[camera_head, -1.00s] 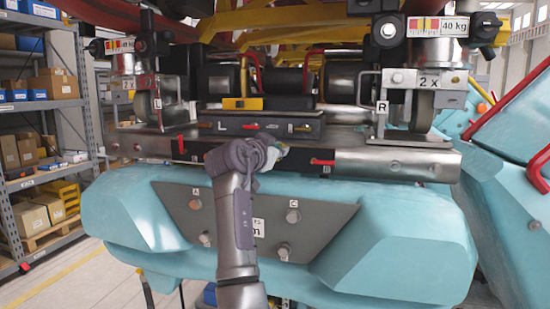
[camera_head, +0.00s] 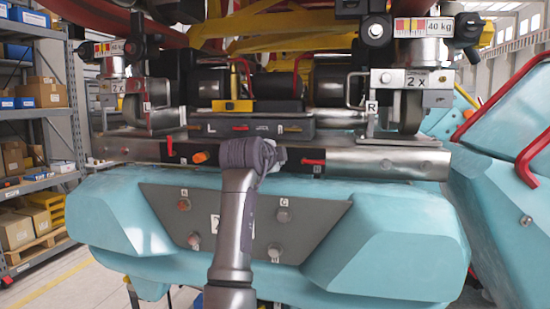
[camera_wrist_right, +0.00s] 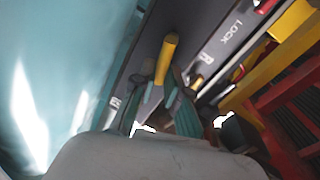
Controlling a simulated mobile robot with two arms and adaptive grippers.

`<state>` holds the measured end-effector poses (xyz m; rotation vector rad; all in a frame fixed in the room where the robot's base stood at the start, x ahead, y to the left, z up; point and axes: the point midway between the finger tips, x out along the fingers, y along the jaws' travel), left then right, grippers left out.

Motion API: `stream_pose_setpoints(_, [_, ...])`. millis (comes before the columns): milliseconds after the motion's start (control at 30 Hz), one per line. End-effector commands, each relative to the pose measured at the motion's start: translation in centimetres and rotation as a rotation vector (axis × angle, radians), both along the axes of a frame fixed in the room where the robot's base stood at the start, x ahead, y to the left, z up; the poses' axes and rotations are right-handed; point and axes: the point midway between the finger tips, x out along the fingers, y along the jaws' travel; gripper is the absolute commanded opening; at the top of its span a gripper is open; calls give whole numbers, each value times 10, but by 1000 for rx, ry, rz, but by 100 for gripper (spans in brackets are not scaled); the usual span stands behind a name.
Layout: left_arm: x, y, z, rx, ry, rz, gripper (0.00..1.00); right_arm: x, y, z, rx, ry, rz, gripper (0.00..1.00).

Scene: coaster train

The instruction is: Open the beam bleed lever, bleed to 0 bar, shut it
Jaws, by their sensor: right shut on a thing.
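The beam (camera_head: 365,163) runs across the front of the train, with a dark panel in its middle. An orange-yellow lever handle (camera_head: 200,157) sticks out to the left of my right wrist; in the right wrist view the handle (camera_wrist_right: 167,55) rises between the fingers. My right gripper (camera_wrist_right: 158,97) is shut on it there. In the head view my own wrist hides the fingers and the lever's base. Red handles are on the beam to the left (camera_head: 169,146) and right (camera_head: 313,162). I see no readable bar value. My left gripper is out of view.
A teal bumper (camera_head: 400,240) lies below the beam, with a grey plate carrying knobs (camera_head: 184,205). Above the beam is a grey box (camera_head: 250,126) with L and R marks. Shelves with boxes (camera_head: 35,200) stand at the left; red rails (camera_head: 520,160) are at the right.

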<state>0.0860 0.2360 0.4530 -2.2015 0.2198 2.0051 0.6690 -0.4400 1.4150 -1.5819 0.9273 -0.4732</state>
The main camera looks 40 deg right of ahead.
Motion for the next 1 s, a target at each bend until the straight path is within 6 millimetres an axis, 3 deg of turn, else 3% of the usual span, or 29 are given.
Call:
stream_pose_setpoints(400, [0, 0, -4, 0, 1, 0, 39, -1, -1, -7, 139, -166, 1, 0])
stream_pose_setpoints(1000, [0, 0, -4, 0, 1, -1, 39, -1, -1, -8, 164, -195, 2, 0])
